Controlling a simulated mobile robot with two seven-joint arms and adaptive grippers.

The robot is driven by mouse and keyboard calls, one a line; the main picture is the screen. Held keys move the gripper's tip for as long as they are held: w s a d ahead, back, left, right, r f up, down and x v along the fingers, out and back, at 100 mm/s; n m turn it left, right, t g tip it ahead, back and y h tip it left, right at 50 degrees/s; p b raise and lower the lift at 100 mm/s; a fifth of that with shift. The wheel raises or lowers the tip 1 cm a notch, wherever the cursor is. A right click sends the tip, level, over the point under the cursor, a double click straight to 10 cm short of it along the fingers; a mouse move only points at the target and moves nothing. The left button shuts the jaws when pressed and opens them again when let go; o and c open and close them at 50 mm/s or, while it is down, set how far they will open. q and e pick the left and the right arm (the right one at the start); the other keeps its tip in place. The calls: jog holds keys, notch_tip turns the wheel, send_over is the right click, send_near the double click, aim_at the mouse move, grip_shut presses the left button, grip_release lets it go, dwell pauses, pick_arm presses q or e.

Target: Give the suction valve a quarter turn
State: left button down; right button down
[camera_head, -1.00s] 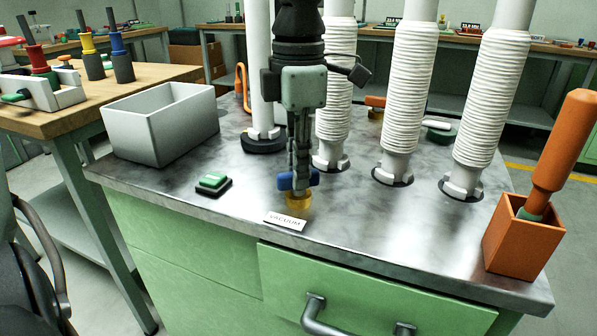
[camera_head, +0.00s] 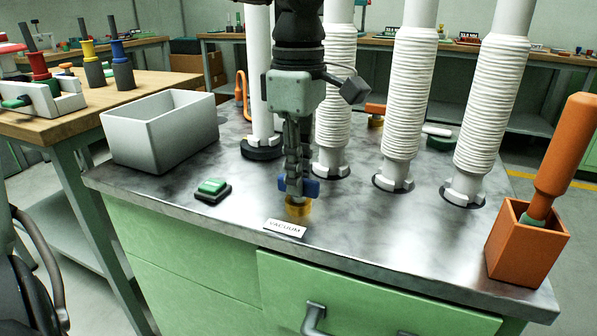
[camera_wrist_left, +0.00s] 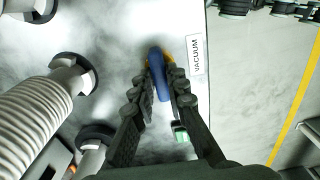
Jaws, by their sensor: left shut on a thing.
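The suction valve has a blue lever handle (camera_head: 312,188) on a brass-coloured body (camera_head: 299,209), standing on the metal bench top behind the white VACUUM label (camera_head: 284,228). My left gripper (camera_head: 296,193) points straight down from above and is shut on the blue handle, which shows on both sides of the fingers. In the left wrist view the handle (camera_wrist_left: 158,76) lies lengthwise between the two dark fingers (camera_wrist_left: 160,92), with a little brass visible behind it. The label (camera_wrist_left: 196,57) is right of it there. My right gripper is in neither view.
Several white ribbed hoses (camera_head: 408,105) rise close behind and right of the valve. A grey open bin (camera_head: 160,145) and a green button (camera_head: 212,187) stand to the left. An orange holder (camera_head: 524,245) with an orange-handled tool is at the right corner.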

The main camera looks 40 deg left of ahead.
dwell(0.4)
pick_arm(q)
jog(key=c, duration=1.5)
grip_release()
jog(key=shift+c, duration=0.2)
notch_tip(320, 180, up, 12)
